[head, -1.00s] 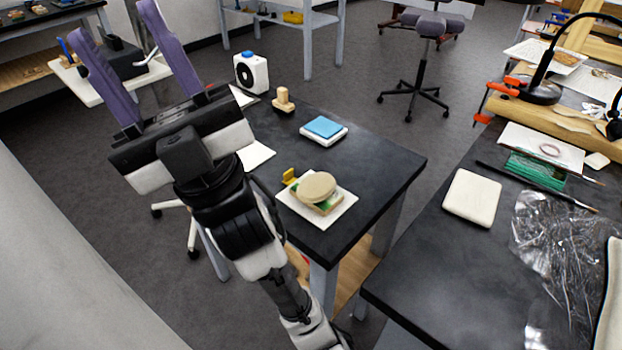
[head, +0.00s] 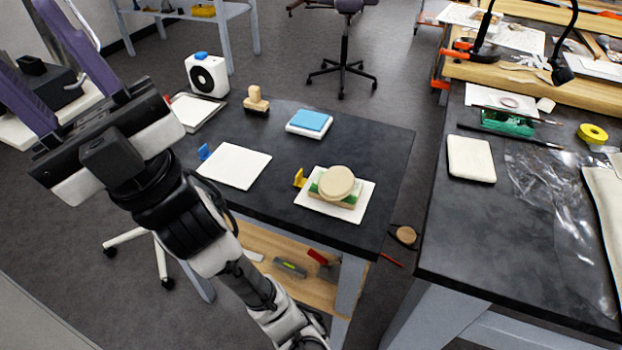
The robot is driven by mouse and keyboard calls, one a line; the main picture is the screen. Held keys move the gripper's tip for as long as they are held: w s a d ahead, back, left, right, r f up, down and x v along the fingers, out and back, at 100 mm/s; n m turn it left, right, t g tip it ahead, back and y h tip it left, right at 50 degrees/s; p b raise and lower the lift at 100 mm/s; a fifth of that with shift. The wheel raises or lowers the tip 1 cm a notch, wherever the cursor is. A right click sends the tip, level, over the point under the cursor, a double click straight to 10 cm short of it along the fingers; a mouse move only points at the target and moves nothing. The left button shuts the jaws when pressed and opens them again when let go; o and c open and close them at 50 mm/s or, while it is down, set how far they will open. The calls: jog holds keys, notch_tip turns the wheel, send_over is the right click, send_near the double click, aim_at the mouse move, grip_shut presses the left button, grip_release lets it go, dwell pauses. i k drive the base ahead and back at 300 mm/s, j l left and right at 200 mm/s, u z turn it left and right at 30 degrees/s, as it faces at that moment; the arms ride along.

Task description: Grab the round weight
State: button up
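The round weight (head: 337,182) is a thick beige disc. It lies on a small green and wood-coloured block (head: 347,200), which sits on a white square board (head: 362,207) near the right front of the black table. My gripper (head: 30,55) is at the upper left of the head view, left of the table and well apart from the weight.
A small yellow piece (head: 299,178) stands left of the weight. A white sheet (head: 235,165), blue-topped block (head: 310,121), wooden stamp-like piece (head: 256,99) and white device (head: 206,75) are on the black table (head: 386,160). A second bench (head: 470,225) stands right, across a gap.

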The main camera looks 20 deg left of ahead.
aim_at(336, 183)
jog(key=k+j, duration=0.1)
jog(key=j, duration=0.6)
jog(key=k+j, duration=0.15)
jog(key=j, duration=0.8)
jog(key=i, duration=0.35)
